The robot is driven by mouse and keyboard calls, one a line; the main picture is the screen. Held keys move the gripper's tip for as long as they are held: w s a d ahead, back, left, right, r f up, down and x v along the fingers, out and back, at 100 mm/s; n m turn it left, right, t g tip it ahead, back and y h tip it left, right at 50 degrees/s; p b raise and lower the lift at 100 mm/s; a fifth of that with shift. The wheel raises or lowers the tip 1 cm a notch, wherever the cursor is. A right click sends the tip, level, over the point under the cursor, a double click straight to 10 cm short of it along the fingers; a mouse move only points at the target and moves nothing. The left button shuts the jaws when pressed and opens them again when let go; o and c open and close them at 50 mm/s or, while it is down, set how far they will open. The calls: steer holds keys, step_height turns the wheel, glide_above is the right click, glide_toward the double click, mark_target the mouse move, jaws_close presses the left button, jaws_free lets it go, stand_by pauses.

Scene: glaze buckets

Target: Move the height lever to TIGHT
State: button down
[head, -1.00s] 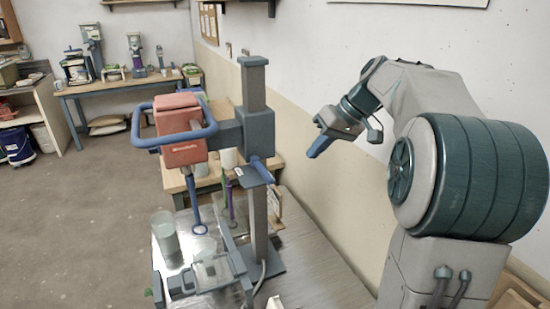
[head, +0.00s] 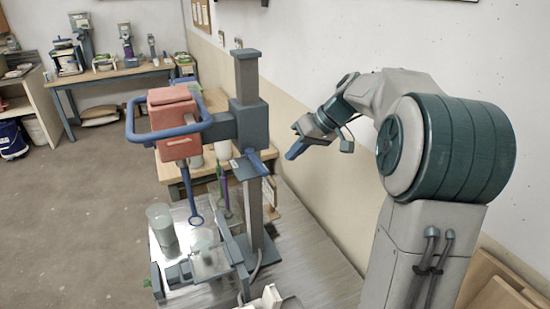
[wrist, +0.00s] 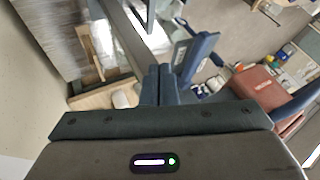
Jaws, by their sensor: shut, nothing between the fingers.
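The mixer stand's column (head: 245,90) carries a grey sliding block with a blue height lever (head: 257,164) on its near side, angled down to the right. A blue lever also shows in the wrist view (wrist: 197,52), just right of and beyond my fingertips. My gripper (head: 293,153) hangs to the right of the column, apart from the lever in the head view. In the wrist view my gripper's fingers (wrist: 158,84) are pressed together with nothing between them. No TIGHT marking is readable. The red mixer head (head: 172,120) with a blue loop handle sits left of the column.
A clear cylinder (head: 161,228) stands on the metal-topped table (head: 310,270) below the mixer. A wooden bench (head: 170,165) is behind it. The wall (head: 400,35) runs close along the right. Open floor (head: 75,220) lies to the left.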

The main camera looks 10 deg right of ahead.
mark_target(256, 163)
steer(key=a, duration=0.1)
steer(key=a+f+p, duration=0.1)
steer(key=a, duration=0.1)
steer(key=a+f+p, duration=0.1)
steer(key=a, duration=0.1)
steer(key=shift+a, duration=0.15)
steer(key=shift+s+f+b, duration=0.1)
steer(key=shift+b, duration=0.2)
